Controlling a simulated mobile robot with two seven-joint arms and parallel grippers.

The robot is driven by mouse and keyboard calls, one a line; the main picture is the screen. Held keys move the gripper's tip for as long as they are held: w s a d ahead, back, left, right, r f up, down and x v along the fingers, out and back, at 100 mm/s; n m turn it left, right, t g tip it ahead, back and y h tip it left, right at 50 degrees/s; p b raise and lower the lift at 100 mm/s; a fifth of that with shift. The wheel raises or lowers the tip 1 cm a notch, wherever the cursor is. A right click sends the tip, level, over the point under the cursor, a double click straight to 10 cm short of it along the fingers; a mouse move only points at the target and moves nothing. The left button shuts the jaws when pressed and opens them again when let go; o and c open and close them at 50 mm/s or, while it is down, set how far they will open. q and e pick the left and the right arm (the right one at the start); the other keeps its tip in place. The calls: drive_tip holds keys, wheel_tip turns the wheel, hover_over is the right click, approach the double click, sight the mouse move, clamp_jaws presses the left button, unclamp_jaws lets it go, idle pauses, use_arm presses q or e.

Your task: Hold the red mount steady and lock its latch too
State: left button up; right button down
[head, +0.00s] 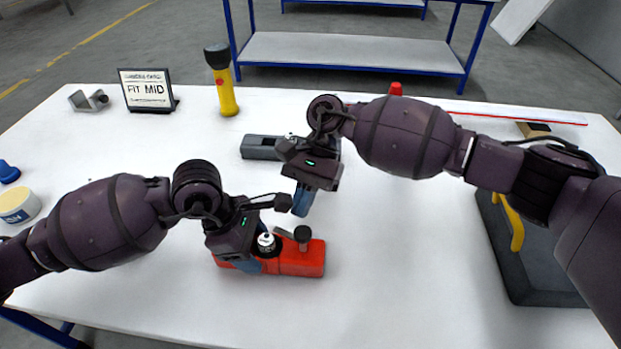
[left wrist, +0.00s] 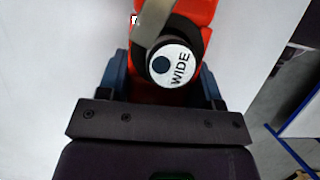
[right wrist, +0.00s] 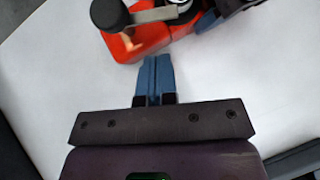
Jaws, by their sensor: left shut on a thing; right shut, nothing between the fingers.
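The red mount (head: 300,262) lies on the white table at the front. A round piece with a white top marked "WIDE" (left wrist: 172,66) is set in it. The latch is a metal strip with a black knob (head: 302,234); the knob also shows in the right wrist view (right wrist: 109,14), the strip pointing from it toward the round piece. I cannot tell whether it is locked. My left gripper (head: 250,264) is shut on the red mount, blue fingers on either side. My right gripper (head: 302,208) is shut and empty, above the table just behind the mount, apart from the knob.
A grey mount (head: 260,147) lies behind my right gripper. A "FIT MID" sign (head: 146,91), a yellow flashlight (head: 224,90) and a metal bracket (head: 88,101) stand at the back left. A dark tray (head: 535,292) is at right, a tub (head: 18,206) at left. The table right of the mount is clear.

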sight(283, 233)
drive_tip(key=shift+s+a+r, duration=0.1)
drive_tip(key=shift+s+a, duration=0.2)
drive_tip(key=shift+s, duration=0.4)
drive_tip(key=shift+s+a, duration=0.25)
drive_tip(key=shift+s, duration=0.45)
drive_tip(key=shift+a, duration=0.1)
drive_tip(key=shift+s+a+n+h, duration=0.3)
drive_tip(key=shift+s+n+h, duration=0.2)
drive_tip(key=shift+n, duration=0.2)
drive_tip(key=shift+s+a, duration=0.35)
drive_tip(key=shift+s, duration=0.1)
drive_tip(key=shift+d, duration=0.1)
drive_tip(key=shift+w+d, duration=0.4)
drive_tip(key=shift+d, duration=0.3)
drive_tip(key=shift+w, duration=2)
drive_tip(key=a+v, duration=0.1)
drive_tip(key=v, duration=0.8)
drive_tip(key=shift+w+a+r, duration=0.25)
drive_tip(key=shift+w, duration=0.25)
